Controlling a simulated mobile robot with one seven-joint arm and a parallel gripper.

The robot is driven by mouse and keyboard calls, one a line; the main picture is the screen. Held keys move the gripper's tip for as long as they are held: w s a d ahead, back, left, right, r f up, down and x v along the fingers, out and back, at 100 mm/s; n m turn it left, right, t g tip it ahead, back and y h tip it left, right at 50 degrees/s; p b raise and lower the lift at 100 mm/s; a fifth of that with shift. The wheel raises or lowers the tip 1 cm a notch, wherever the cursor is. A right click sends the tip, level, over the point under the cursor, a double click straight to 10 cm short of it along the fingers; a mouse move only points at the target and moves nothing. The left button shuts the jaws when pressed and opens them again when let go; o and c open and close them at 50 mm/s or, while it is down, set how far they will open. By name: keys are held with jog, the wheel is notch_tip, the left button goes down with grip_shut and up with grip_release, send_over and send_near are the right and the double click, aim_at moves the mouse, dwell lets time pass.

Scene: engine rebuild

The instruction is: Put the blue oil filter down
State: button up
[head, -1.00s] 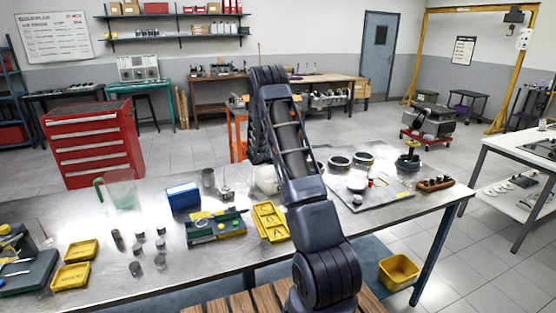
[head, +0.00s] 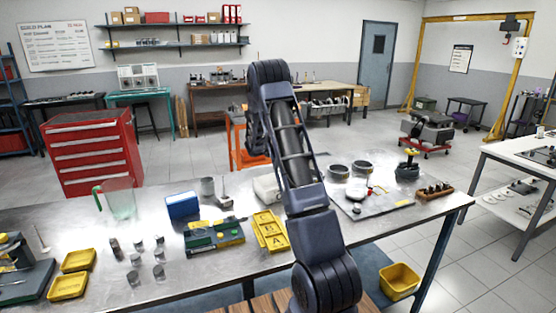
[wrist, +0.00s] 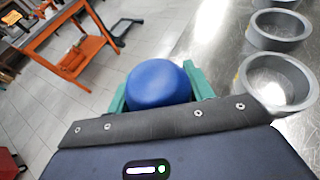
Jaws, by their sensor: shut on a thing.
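The blue oil filter (wrist: 158,82) shows in the wrist view as a rounded blue end between the teal fingers of my gripper (wrist: 160,90). The fingers are shut on its two sides. The filter is near the workbench edge in that view, with floor behind it on the left and bench top to the right. Its lower part is hidden, so I cannot tell its height above the bench. In the head view my arm hides the gripper and the filter.
Grey rings (wrist: 275,83) stand on the bench right of the filter. An orange cart (wrist: 75,45) is beyond the bench. The metal workbench (head: 340,250) holds a blue box (head: 182,207), a yellow tray (head: 270,231) and a grey board (head: 382,207).

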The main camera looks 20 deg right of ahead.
notch_tip(320, 180, up, 30)
jog(key=w+a+n+t+y, duration=0.5)
jog(key=w+a+n, duration=0.1)
jog(key=n+g+y, duration=0.3)
jog(key=n+y, duration=1.1)
jog(key=y, duration=0.2)
send_over(235, 178)
jog(key=shift+n, duration=0.3)
notch_tip(235, 178, down, 38)
jog(key=shift+s+f, duration=0.15)
jog(key=shift+f, duration=0.1)
jog(key=shift+f, duration=0.1)
jog(key=o, duration=1.1)
jog(key=shift+o, duration=0.2)
